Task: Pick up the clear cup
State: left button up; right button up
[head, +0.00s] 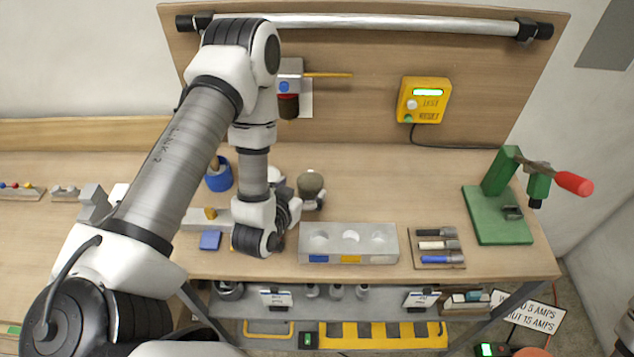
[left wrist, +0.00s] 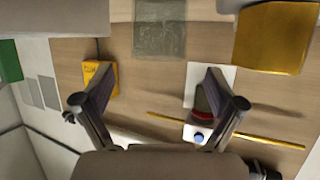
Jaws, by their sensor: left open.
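What appears to be the clear cup (head: 311,184) stands on the bench as a rounded, olive-grey, see-through shape. In the left wrist view a translucent grey-green block shape (left wrist: 160,28) at the top centre seems to be the same cup. My left gripper (head: 292,208) is low over the bench, just left of and in front of the cup, partly hidden by my wrist. In the left wrist view its fingers (left wrist: 157,85) are spread with nothing held between them. I cannot tell the exact gap to the cup. My right gripper is out of view.
A grey block with round hollows (head: 348,229) lies in front of the cup. A marker tray (head: 437,248) and green press (head: 497,215) stand to the right. A blue cup (head: 219,176) is to the left. A yellow box (head: 424,100) hangs on the back panel. Bench right of the cup is clear.

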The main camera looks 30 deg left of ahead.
aim_at(315, 176)
pick_arm(q)
jog(key=shift+w+d, duration=0.1)
jog(key=shift+w, duration=0.05)
jog(key=shift+w+f+b, duration=0.15)
jog(key=shift+w+b, duration=0.1)
jog(key=shift+b, duration=0.2)
jog(key=x, duration=0.3)
jog(key=shift+w+f+b, duration=0.2)
jog(key=shift+f+b, duration=0.05)
jog(key=shift+b, duration=0.15)
jog(key=shift+w, duration=0.25)
jog(key=shift+r, duration=0.1)
jog(key=shift+w, duration=0.15)
jog(key=c, duration=1.2)
jog(key=shift+c, duration=0.3)
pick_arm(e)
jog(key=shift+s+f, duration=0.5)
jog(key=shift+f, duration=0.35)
